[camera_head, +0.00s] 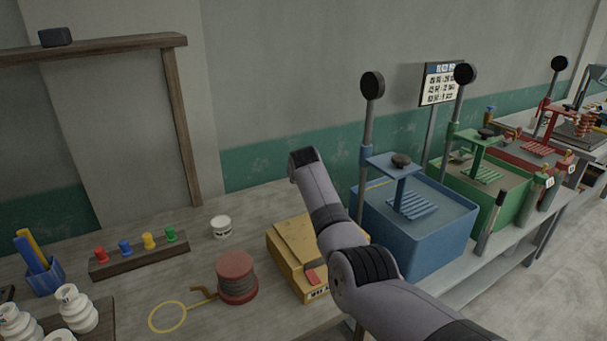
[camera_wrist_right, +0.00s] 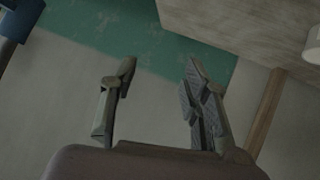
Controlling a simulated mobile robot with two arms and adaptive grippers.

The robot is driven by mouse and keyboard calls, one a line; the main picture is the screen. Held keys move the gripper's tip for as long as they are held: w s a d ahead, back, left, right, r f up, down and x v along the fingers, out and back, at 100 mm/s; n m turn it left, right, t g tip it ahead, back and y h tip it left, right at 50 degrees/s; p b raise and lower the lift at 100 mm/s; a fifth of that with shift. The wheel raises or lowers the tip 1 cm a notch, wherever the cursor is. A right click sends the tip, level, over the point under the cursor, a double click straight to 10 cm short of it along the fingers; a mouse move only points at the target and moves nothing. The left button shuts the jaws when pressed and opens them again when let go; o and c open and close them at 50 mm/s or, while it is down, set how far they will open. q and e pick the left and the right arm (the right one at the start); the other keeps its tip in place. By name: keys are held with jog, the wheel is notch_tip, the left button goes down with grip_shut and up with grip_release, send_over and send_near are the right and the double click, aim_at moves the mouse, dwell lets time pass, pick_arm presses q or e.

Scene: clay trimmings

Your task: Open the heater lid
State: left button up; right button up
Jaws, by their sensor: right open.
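No thing here is marked clearly as a heater. A yellow box (camera_head: 288,243) with a flat top and a red tab stands on the bench, partly hidden by my right arm; its top looks shut. My right arm rises from the bottom right in front of it. My right gripper does not show in the head view. In the right wrist view my right gripper (camera_wrist_right: 160,72) is open, with nothing between its fingers and the wall beyond. My left gripper is in neither view.
Blue (camera_head: 440,245), green (camera_head: 512,200) and red (camera_head: 524,147) boxes with upright levers stand to the right. A red spool (camera_head: 237,277), white jar (camera_head: 221,227) and peg rack (camera_head: 140,257) are left. A wooden frame (camera_head: 184,130) stands behind.

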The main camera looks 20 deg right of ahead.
jog(key=v, duration=1.2)
jog(key=shift+f, duration=0.1)
dwell(0.4)
